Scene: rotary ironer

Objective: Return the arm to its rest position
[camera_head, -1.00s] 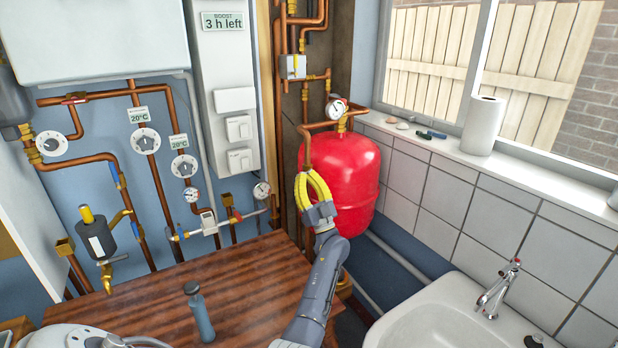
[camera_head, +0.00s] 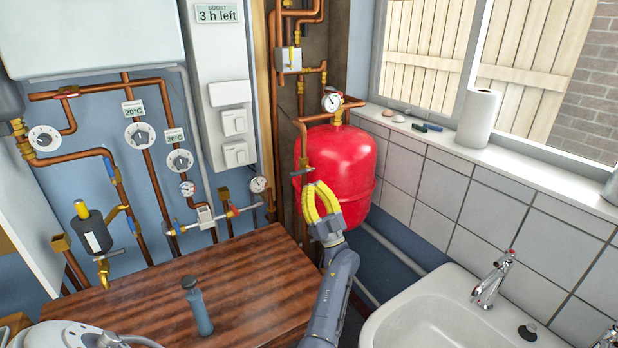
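I do not clearly see my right gripper.
The worktop (camera_head: 250,275) carries a blue-grey bottle-like object (camera_head: 198,308). Copper pipes, dials and valves cover the wall behind. A white basin (camera_head: 430,310) with a tap (camera_head: 492,280) stands at right. A paper roll (camera_head: 479,118) stands on the windowsill.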

